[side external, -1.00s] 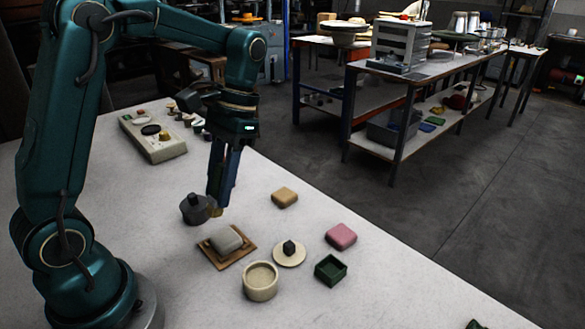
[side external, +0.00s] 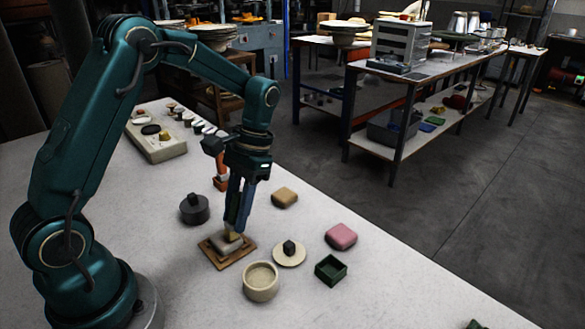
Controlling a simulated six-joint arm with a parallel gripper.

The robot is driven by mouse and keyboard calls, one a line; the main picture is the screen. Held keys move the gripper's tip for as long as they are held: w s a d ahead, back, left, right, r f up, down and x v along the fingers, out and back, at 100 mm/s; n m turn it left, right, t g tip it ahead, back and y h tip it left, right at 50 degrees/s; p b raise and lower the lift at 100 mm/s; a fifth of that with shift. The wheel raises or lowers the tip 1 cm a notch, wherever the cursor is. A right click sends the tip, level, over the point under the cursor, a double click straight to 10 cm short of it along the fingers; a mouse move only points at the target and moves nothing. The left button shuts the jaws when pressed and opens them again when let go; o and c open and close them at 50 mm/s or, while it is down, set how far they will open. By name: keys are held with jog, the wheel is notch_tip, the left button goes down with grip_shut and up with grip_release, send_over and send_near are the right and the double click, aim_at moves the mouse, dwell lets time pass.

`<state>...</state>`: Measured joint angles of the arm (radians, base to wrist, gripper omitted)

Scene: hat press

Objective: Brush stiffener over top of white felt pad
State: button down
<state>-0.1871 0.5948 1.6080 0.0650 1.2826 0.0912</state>
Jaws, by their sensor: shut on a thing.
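The pale felt pad (side external: 222,246) lies on a square wooden tray (side external: 222,263) on the table, partly hidden by my gripper. My gripper (side external: 236,226) points down over the pad and is shut on a small tan brush (side external: 233,236), of which only the lower end shows. The brush end is at the pad's top, toward its far right side. I cannot tell whether it touches. A dark grey round pot (side external: 195,210) with a knob stands behind and left of the tray. A cream round bowl (side external: 261,287) stands in front and right; its contents are unclear.
A cream disc with a black knob (side external: 289,251), a green open box (side external: 330,270), a pink block (side external: 341,236) and a tan block (side external: 285,197) lie to the right. An orange object (side external: 220,175) shows behind my gripper. A long pale rack (side external: 160,148) is at the back.

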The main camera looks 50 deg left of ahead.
jog(key=shift+w, duration=0.35)
jog(key=shift+s, duration=1.4)
jog(key=shift+s+a, duration=0.1)
jog(key=shift+a, duration=0.9)
jog(key=shift+w+a, duration=0.15)
jog(key=shift+w, duration=1.4)
jog(key=shift+s, duration=1.5)
notch_tip(320, 180, up, 8)
jog(key=shift+r, duration=0.15)
